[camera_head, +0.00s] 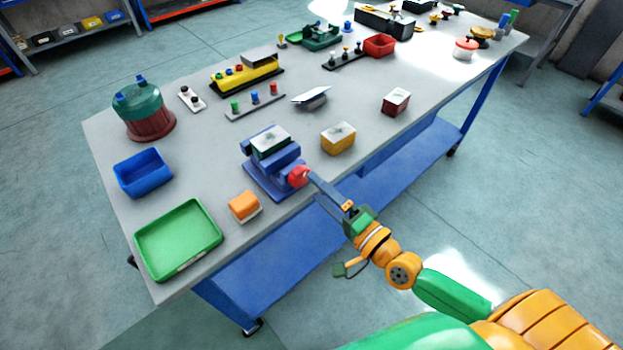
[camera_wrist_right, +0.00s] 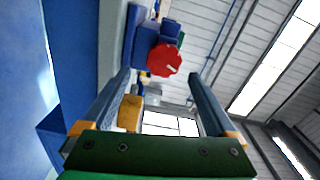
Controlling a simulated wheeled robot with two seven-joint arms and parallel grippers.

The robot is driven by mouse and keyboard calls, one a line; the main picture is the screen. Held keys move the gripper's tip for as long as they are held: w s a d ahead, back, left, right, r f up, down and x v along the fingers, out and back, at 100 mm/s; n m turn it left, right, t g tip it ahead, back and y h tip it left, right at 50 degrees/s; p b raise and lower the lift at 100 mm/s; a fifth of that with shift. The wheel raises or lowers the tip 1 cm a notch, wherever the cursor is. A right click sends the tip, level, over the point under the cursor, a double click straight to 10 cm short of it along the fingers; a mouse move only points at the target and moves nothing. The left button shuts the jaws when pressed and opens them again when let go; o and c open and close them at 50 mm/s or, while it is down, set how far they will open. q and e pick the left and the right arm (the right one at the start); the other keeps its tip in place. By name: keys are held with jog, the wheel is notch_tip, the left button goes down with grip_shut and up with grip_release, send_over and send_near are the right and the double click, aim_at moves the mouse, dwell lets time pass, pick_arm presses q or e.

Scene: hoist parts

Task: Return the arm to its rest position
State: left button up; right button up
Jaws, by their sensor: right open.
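My right gripper (camera_head: 316,183) is at the front edge of the workbench, beside the red knob (camera_head: 299,176) of a blue vise-like device (camera_head: 262,181). In the right wrist view the two fingers of my right gripper (camera_wrist_right: 158,78) stand apart with nothing held between them. The red knob (camera_wrist_right: 164,60) shows just beyond the fingertips, between their lines; I cannot tell the exact gap. My left gripper is in neither view.
The workbench (camera_head: 92,128) carries a green tray (camera_head: 150,240), a blue bin (camera_head: 142,172), an orange block (camera_head: 243,204), a yellow block (camera_head: 338,137) and a dark red block (camera_head: 395,100). A blue lower shelf (camera_head: 290,255) is under it. Open floor lies right of the bench.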

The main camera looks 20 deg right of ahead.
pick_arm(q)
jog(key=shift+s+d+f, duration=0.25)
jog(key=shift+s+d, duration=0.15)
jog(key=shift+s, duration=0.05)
pick_arm(e)
jog(key=v, duration=0.3)
jog(key=shift+s+d, duration=0.25)
jog(key=shift+d, duration=0.1)
jog(key=s+d+f+n+g+h, duration=0.2)
jog(key=s+f, duration=0.1)
jog(key=f, duration=0.6)
jog(key=s+d+f+n+g+h, duration=0.1)
jog(key=s+d+f+n+g, duration=0.15)
jog(key=f, duration=0.55)
jog(key=s+d+f+n+g+h, duration=0.1)
jog(key=s+f+n+g+h, duration=0.15)
jog(key=f, duration=0.65)
jog(key=s+a+f+n+g, duration=0.2)
jog(key=s+f, duration=0.4)
jog(key=s, duration=0.5)
jog(key=s+a+f+n+g, duration=0.2)
jog(key=s+f+n+g, duration=0.3)
jog(key=s, duration=0.6)
notch_tip(320, 180, down, 2)
jog(key=shift+s+f+n+g+h, duration=0.1)
jog(key=shift+s+n+g+h, duration=0.25)
jog(key=shift+g, duration=0.65)
